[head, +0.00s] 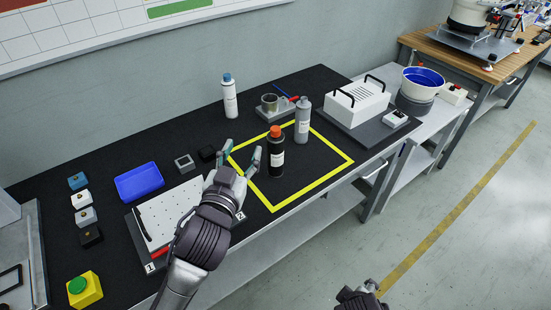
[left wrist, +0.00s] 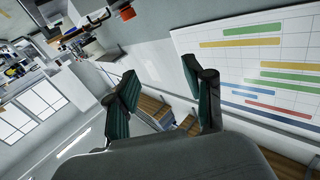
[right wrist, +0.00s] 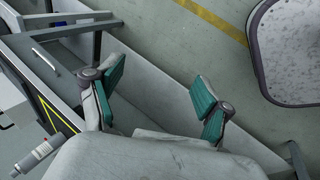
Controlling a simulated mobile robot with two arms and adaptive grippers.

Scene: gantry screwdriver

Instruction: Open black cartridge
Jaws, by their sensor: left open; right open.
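The black cartridge (head: 276,158) stands upright inside the yellow-outlined square on the dark table mat. It has an orange-red cap (head: 275,131) on top and a white label. My left gripper (head: 240,152) is open and empty, just left of the cartridge and apart from it. In the left wrist view my left gripper (left wrist: 168,92) shows open fingers with nothing between them. My right gripper is open and empty in the right wrist view (right wrist: 160,82). In the head view only a dark part of it shows at the bottom edge, off the table's front.
A grey cartridge (head: 302,122) stands close behind the black one, to its right. A blue-capped white bottle (head: 229,97) and a metal cup fixture (head: 269,104) stand farther back. A white pegboard (head: 168,215) and blue tray (head: 139,182) lie left. The square's front part is clear.

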